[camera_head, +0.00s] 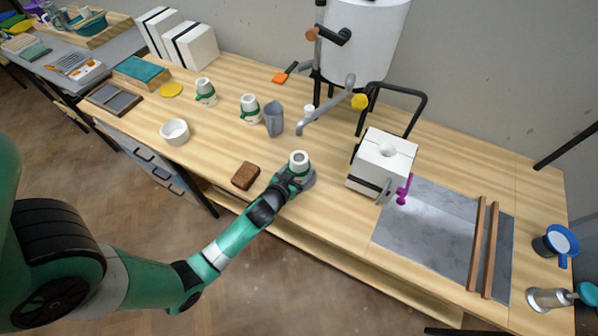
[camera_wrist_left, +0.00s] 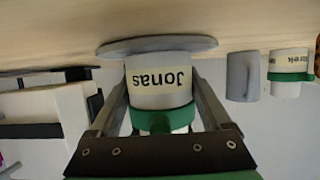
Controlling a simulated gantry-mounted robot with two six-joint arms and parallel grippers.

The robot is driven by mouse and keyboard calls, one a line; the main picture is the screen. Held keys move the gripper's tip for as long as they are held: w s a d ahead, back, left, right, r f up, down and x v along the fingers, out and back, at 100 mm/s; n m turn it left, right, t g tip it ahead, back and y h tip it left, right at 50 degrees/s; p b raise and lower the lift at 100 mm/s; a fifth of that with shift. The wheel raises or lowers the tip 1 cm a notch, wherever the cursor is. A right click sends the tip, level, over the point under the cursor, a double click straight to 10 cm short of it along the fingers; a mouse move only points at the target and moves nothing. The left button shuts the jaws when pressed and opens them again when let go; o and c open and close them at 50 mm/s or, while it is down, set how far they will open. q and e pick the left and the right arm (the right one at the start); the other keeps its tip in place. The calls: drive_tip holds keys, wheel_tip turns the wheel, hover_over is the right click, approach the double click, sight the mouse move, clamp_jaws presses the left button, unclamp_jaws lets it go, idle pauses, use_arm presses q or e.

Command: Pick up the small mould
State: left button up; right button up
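The plaster mould nearest my left arm is a white block (camera_head: 387,150) with a round opening on top and a dark band, right of centre in the head view. A white banded block also shows at left in the left wrist view (camera_wrist_left: 40,112). My left gripper (camera_head: 298,168) is away from it, at the table's front. Its fingers stand on both sides of a white cup (camera_wrist_left: 160,82) marked "Jonas" with a green band, which stands on a grey disc (camera_wrist_left: 115,47). I cannot tell whether they press it. My right gripper is not in view.
Larger white banded blocks (camera_head: 193,45) stand at the back left. Similar cups (camera_head: 250,108), a grey jug (camera_head: 273,119), a white bowl (camera_head: 175,132) and a brown sponge (camera_head: 245,176) are nearby. A tap (camera_head: 325,112) reaches out behind the gripper. A grey slab (camera_head: 425,225) lies right.

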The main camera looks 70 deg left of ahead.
use_arm(q)
clamp_jaws()
drive_tip(key=shift+r, duration=0.15)
drive_tip(key=shift+r+p, duration=0.3)
wheel_tip(320, 180, up, 2)
drive_tip(key=shift+r+p, duration=0.15)
drive_tip(key=shift+p, duration=0.5)
drive_tip(key=d+r, duration=0.1)
drive_tip(key=r+p, duration=0.1)
drive_tip(key=s+d+r, duration=0.1)
drive_tip(key=r, duration=0.1)
drive_tip(key=shift+d+p, duration=0.3)
drive_tip(key=shift+p, duration=0.05)
drive_tip(key=shift+s+d+r+p, duration=0.25)
drive_tip(key=shift+d+r, duration=0.25)
drive_tip(key=shift+r, duration=0.05)
drive_tip(key=shift+s+d+r+p, duration=0.2)
drive_tip(key=shift+s+d+r, duration=0.05)
drive_tip(key=shift+d+r, duration=0.25)
drive_tip(key=p, duration=0.3)
approach(299, 165)
drive_tip(key=d, duration=0.1)
drive_tip(key=w+d+r, duration=0.1)
drive_tip(key=d, duration=0.1)
drive_tip(key=w+d+r, duration=0.1)
drive_tip(key=shift+w+d, duration=0.1)
drive_tip(key=shift+d, duration=0.05)
